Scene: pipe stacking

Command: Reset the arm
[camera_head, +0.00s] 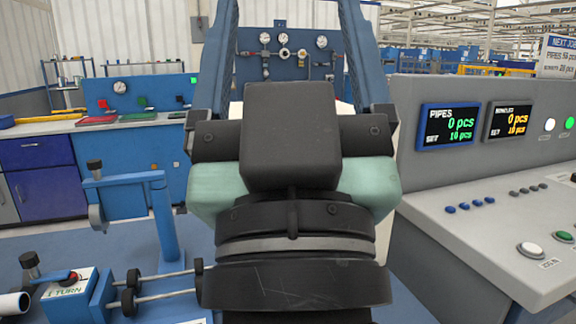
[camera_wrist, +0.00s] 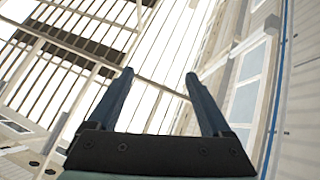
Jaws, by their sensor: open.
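My gripper shows in the wrist view (camera_wrist: 160,85) with its two blue fingers spread apart and nothing between them. Behind the fingers are the pale roof beams and bright panels of the building, so the gripper points upward. In the head view my own arm fills the middle of the picture, and two blue bars rise from it toward the top edge. The fingertips are out of the head view. A white pipe end (camera_head: 14,304) shows at the lower left edge, well away from my arm.
A grey control console (camera_head: 480,225) with two counter displays (camera_head: 449,130), both at 0 pcs, stands on the right. A blue post fixture (camera_head: 164,225) and a roller device (camera_head: 130,290) stand at left. Blue cabinets (camera_head: 45,180) and a gauge panel (camera_head: 283,60) are behind.

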